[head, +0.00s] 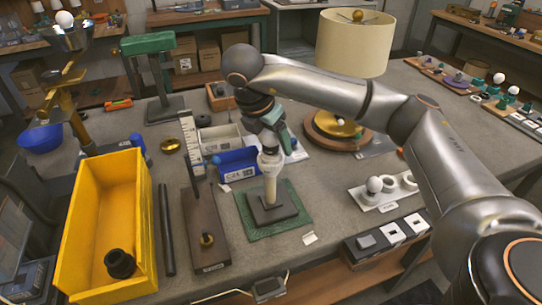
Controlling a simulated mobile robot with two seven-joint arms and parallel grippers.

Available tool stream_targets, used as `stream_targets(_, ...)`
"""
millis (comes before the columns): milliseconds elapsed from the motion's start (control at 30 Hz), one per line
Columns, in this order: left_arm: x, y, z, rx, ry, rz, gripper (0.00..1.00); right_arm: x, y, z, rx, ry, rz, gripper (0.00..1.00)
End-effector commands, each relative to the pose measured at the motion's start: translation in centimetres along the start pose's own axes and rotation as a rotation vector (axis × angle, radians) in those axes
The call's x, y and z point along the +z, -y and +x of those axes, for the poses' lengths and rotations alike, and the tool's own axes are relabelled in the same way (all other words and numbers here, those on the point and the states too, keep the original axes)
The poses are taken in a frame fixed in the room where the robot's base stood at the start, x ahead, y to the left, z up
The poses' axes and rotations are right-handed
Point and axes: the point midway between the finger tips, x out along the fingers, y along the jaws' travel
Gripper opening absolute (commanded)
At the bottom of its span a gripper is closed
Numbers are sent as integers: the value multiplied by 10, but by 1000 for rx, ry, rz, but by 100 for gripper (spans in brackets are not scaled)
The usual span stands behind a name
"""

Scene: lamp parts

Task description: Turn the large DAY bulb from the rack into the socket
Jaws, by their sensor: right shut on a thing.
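My right gripper (269,143) reaches down over the middle of the bench, above the lamp stand. It is shut on a whitish bulb (270,160), which is mostly hidden by the fingers. The bulb is upright, in line with the top of a cream post (270,187). The socket at the post's top is hard to make out, and I cannot tell how far the bulb sits in it. The post stands on a dark square base (272,208) on a green mat (304,223). A white rack (369,201) to the right holds one round white bulb (374,184) beside empty rings. My left gripper is not in view.
A yellow bin (84,231) holding a black part stands at left. A black rod (167,230) and an upright scale on a board (206,228) lie between it and the mat. A blue tray (237,162) and a shaded lamp (352,42) are behind.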

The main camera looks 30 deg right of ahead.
Motion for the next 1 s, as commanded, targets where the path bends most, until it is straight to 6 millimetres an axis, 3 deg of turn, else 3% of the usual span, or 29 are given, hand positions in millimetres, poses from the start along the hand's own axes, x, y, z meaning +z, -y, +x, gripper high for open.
stream_targets(633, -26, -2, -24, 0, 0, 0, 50, -2, 3, -2, -101, -4, 236, 29)
stream_targets(667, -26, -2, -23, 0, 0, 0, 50, -2, 3, 0, -103, -4, 244, 70)
stream_targets(900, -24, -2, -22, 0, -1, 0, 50, -2, 3, 1, -100, -2, 241, 97)
stream_targets(1000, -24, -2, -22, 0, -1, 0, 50, -1, 3, 0, -100, -1, 241, 100)
